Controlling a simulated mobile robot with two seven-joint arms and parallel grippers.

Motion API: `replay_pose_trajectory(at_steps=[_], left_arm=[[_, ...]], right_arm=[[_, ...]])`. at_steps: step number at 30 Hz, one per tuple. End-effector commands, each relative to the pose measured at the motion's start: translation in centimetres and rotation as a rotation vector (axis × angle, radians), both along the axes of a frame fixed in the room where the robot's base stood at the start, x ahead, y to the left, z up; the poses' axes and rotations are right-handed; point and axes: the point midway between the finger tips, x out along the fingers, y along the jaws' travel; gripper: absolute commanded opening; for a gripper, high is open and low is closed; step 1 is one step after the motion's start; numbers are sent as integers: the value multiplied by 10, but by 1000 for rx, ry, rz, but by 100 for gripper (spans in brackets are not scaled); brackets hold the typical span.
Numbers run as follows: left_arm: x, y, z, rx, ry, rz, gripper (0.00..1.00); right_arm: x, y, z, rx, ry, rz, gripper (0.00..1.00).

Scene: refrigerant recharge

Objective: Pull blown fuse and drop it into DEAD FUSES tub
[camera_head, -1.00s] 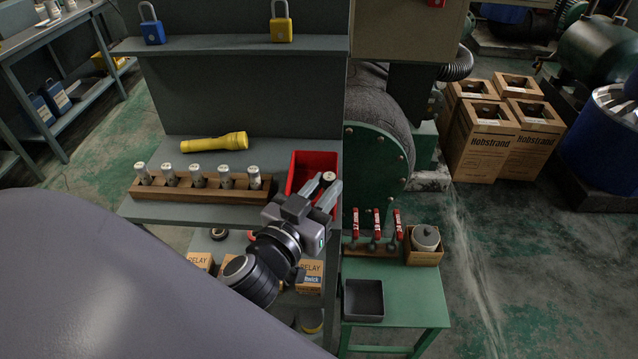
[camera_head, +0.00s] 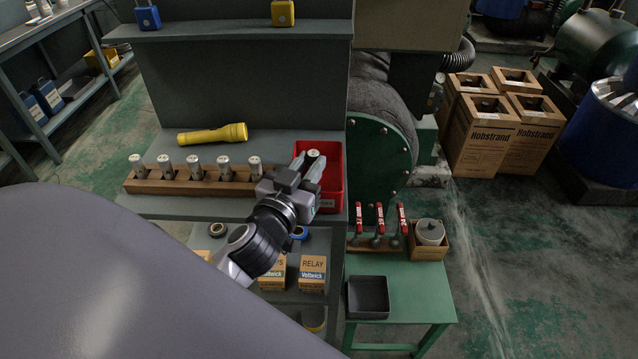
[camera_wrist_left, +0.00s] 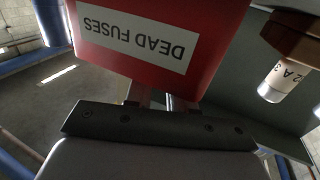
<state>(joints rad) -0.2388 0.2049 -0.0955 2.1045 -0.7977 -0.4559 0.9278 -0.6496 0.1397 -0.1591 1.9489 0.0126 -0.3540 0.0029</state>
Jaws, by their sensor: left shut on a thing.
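My left gripper (camera_head: 309,168) is shut on a fuse (camera_head: 313,155), a small cylinder with a pale end cap. It holds the fuse at the red DEAD FUSES tub (camera_head: 331,192), and the fingers overlap the tub's opening in the head view. I cannot tell how far above or inside the rim the fuse is. In the left wrist view, the tub's red wall and its upside-down DEAD FUSES label (camera_wrist_left: 137,40) fill the top, just beyond the gripper; the fuse is hidden there. My right gripper is not in view.
A wooden rack (camera_head: 180,186) of several upright fuses stands left of the tub. A yellow flashlight (camera_head: 212,134) lies behind it. Red-handled tools (camera_head: 379,220) and an empty black tray (camera_head: 367,298) are on the green table at the right.

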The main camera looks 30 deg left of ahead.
Motion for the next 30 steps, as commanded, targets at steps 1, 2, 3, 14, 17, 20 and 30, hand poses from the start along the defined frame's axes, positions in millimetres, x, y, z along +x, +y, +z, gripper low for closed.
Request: replay_pose_trajectory(at_steps=[1, 2, 3, 14, 17, 20, 30], left_arm=[[0, 0, -1, 1, 0, 0, 0], [0, 0, -1, 1, 0, 0, 0], [0, 0, -1, 1, 0, 0, 0], [0, 0, -1, 1, 0, 0, 53], [0, 0, -1, 1, 0, 0, 53], [-1, 0, -1, 1, 1, 0, 53], [-34, -7, -4, -3, 4, 0, 53]], right_arm=[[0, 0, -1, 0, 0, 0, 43], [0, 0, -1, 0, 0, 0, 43], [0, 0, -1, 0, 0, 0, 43], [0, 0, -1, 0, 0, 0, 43], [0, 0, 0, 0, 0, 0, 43], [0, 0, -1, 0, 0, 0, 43], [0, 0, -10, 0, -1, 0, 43]])
